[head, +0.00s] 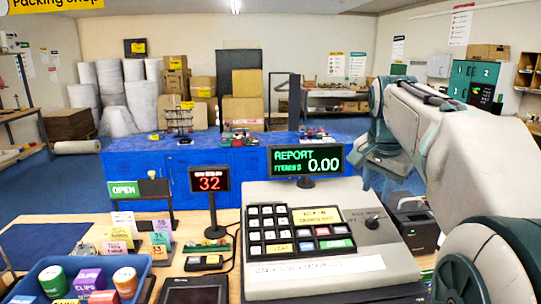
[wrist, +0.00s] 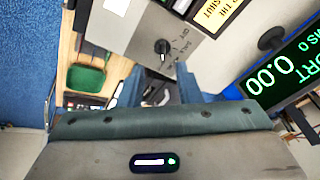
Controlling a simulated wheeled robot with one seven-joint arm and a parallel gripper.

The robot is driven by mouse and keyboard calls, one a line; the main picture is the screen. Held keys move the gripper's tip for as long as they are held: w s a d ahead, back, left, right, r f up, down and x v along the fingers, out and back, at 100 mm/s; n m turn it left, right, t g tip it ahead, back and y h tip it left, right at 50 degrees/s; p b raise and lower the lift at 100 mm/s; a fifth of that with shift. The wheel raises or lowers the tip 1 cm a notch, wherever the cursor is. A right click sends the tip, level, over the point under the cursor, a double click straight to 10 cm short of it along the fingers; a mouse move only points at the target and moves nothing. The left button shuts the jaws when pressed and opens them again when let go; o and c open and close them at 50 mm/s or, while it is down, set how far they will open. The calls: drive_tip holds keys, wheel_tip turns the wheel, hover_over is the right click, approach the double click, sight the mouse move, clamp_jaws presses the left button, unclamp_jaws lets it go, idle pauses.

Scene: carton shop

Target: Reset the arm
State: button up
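My gripper (wrist: 161,82) shows in the wrist view with its two blue fingers apart and nothing visible between them. In the head view my arm reaches in from the right, bent, and the gripper hangs beyond the right rear of the cash register (head: 400,262), partly hidden by the arm. The register has a keypad and a black key switch (head: 372,222). The wrist view shows the same switch (wrist: 162,47) just beyond the fingers. The register's display (head: 306,160) reads REPORT and 0.00.
A red-digit display (head: 209,180) reading 32 stands left of the register. A blue tray (head: 140,262) of labelled tubs is at the front left. A black device (head: 412,225) stands right of the register. A blue counter (head: 245,180) with items is behind.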

drive_tip(key=s+a+f+n, duration=0.5)
drive_tip(key=s+f, duration=0.5)
drive_tip(key=s+a+f+n+y, duration=0.1)
drive_tip(key=s+a+f+n, duration=0.4)
drive_tip(key=s+f, duration=0.4)
drive_tip(key=shift+s+a+f+n, duration=0.4)
drive_tip(key=shift+a+f, duration=0.2)
drive_tip(key=shift+a, duration=0.2)
